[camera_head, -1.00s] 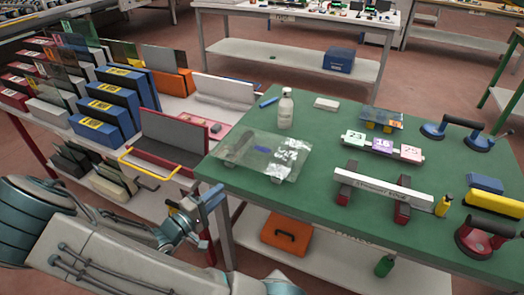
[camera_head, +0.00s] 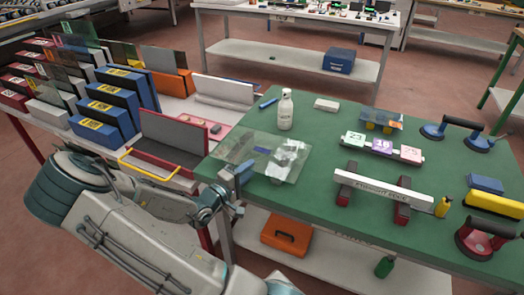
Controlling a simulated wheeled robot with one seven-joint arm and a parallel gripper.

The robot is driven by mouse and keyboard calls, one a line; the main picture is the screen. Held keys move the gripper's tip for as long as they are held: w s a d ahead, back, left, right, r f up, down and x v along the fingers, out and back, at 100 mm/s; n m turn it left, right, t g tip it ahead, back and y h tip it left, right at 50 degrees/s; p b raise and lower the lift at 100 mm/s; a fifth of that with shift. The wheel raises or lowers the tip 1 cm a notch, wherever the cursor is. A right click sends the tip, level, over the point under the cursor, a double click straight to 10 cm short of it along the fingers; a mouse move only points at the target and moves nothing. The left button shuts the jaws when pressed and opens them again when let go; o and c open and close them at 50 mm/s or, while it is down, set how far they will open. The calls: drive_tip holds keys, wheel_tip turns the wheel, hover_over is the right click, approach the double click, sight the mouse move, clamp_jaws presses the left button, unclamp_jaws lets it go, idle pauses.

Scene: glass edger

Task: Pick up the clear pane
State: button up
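The clear pane (camera_head: 283,146) is a see-through rectangular sheet at the left end of the green-topped table (camera_head: 300,220). Bright reflections lie on its right half, and dark shapes show through it. My gripper (camera_head: 243,172) is at the pane's front left edge, at about the table's left corner. Its blue fingers overlap the pane's edge in the picture. I cannot tell whether they touch or grip it, or how far apart they are.
A white bottle (camera_head: 286,110) stands just behind the pane. A white bar on dark red supports (camera_head: 383,189) and numbered blocks (camera_head: 382,147) are to the right. Suction lifters (camera_head: 484,238) sit farther right. A rack of panes and blue blocks (camera_head: 105,110) stands left of the table.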

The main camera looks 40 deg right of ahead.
clamp_jaws()
idle(1.4)
